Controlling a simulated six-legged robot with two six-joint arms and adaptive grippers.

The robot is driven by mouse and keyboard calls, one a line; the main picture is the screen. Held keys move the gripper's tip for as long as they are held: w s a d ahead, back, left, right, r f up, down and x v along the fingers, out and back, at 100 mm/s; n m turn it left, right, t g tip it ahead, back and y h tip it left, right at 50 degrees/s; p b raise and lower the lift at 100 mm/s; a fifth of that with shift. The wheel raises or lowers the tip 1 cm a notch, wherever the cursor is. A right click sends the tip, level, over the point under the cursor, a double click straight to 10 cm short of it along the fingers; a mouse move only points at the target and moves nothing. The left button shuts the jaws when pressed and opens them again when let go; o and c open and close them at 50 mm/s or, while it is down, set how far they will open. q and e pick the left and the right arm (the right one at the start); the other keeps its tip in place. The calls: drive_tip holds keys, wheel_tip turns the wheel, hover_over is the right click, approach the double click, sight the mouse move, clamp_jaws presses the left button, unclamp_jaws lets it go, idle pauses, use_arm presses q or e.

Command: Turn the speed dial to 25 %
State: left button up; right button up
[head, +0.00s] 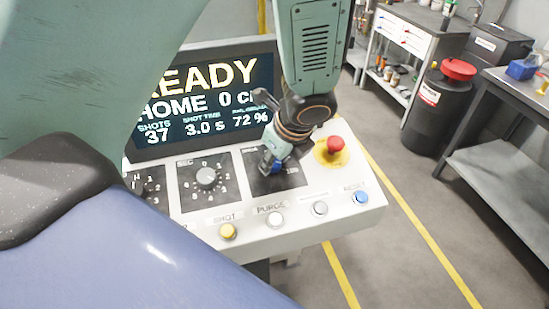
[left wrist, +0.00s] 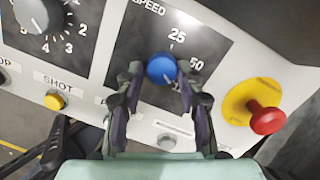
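The speed dial is a round blue knob (left wrist: 162,69) on a dark square plate (left wrist: 205,38) marked SPEED, with 25 above it and 50 to its right. A lower-right mark is partly covered by a finger. The knob's pointer seems to face lower right, but is hard to read. My left gripper (left wrist: 161,76) has one finger on each side of the knob, with what looks like a narrow gap; contact is unclear. In the head view my left gripper (head: 272,160) reaches down over this plate and hides most of the dial. My right gripper is not in view.
A red emergency button (head: 336,145) on a yellow base stands close right of the gripper. A SEC dial (head: 206,177) is left. Yellow (head: 228,231), white and blue (head: 361,197) buttons line the front edge. The screen (head: 205,95) behind reads READY.

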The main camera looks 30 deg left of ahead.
use_arm(q)
drive_tip(key=shift+w+f, duration=0.25)
drive_tip(key=c, duration=0.6)
drive_tip(key=shift+s+a+r, duration=0.1)
drive_tip(key=shift+s, duration=0.05)
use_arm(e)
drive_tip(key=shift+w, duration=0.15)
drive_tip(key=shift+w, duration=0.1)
